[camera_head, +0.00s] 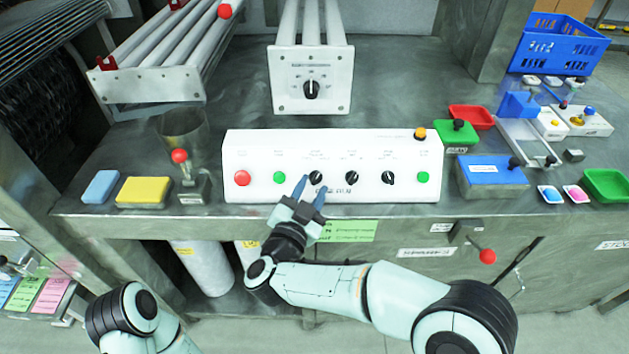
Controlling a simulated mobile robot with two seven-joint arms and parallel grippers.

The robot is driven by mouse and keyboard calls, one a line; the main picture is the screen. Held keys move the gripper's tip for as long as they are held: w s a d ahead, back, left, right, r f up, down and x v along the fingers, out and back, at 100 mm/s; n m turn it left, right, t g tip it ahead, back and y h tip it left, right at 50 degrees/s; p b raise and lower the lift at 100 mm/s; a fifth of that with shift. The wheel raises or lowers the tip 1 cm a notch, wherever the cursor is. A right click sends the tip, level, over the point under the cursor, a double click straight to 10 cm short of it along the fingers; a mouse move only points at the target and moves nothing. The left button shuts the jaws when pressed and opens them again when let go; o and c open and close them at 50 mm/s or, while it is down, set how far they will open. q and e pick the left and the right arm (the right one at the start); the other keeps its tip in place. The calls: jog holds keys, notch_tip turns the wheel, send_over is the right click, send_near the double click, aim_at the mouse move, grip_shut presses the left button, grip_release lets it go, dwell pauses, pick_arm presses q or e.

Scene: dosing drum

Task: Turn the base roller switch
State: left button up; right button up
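A white control panel (240,155) stands along the front of the bench. It has a row of three black rotary knobs: the left knob (316,177), the middle knob (351,177) and the right knob (388,177). Their labels are too small to read, so I cannot tell which is the base roller switch. My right gripper (312,184) is at the left knob, its two blue fingers apart with the knob between their tips. I cannot tell if they touch it. My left arm shows at the bottom left; its gripper is not in view.
The panel also has a red button (242,178) and two green ones. Behind it, a roller unit (311,65) carries another black knob.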

pick_arm(q)
jog(key=shift+s+d+r+p, duration=0.3)
jog(key=shift+s+r, duration=0.15)
jog(key=shift+s, duration=0.15)
pick_arm(e)
jog(key=v, duration=1)
jog(key=shift+s, duration=0.2)
jog(key=shift+a, duration=0.1)
